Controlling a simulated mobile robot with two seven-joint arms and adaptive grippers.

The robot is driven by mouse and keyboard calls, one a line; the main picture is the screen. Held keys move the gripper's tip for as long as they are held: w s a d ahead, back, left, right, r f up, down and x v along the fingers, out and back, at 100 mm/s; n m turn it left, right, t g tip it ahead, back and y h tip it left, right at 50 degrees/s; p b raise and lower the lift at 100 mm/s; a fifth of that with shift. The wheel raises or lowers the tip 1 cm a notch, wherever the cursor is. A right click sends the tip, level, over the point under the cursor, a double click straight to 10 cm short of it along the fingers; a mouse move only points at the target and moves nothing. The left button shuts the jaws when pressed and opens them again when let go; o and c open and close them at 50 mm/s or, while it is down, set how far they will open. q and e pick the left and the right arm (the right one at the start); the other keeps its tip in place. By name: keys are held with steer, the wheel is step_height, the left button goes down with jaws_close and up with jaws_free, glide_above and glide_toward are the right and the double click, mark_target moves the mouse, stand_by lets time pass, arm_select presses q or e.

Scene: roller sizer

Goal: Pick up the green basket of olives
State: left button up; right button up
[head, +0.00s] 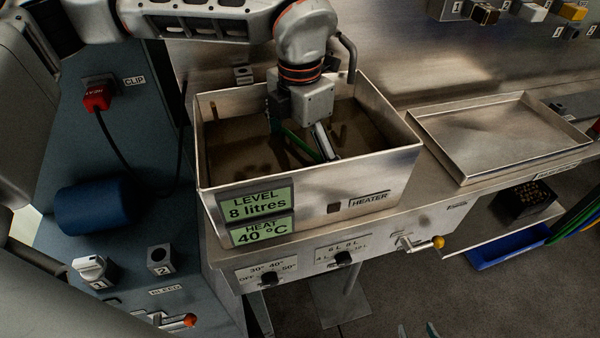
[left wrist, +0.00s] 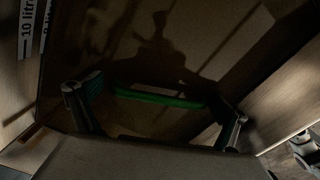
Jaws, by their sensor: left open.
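The green basket shows only as a green bar, which looks like its handle (head: 299,143), inside the steel tank (head: 390,165). The bar also runs across the left wrist view (left wrist: 160,98). The basket's body and the olives cannot be made out in the dark tank. My left gripper (head: 303,138) points down into the tank. Its fingers are open, one near each end of the green bar; I cannot tell whether they touch it. Two fingertips that look like my right gripper's (head: 418,331) show apart at the bottom edge of the head view.
The tank walls surround my left gripper closely. An empty shallow steel tray (head: 500,130) lies to the right of the tank. A blue cylinder (head: 95,207) and a red plug (head: 97,97) are on the left. A blue bin (head: 510,246) sits low at right.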

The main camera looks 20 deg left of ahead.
mark_target(300, 163)
arm_select(q)
step_height(300, 163, down, 3)
steer(key=shift+r, duration=0.1)
steer(key=c, duration=1.8)
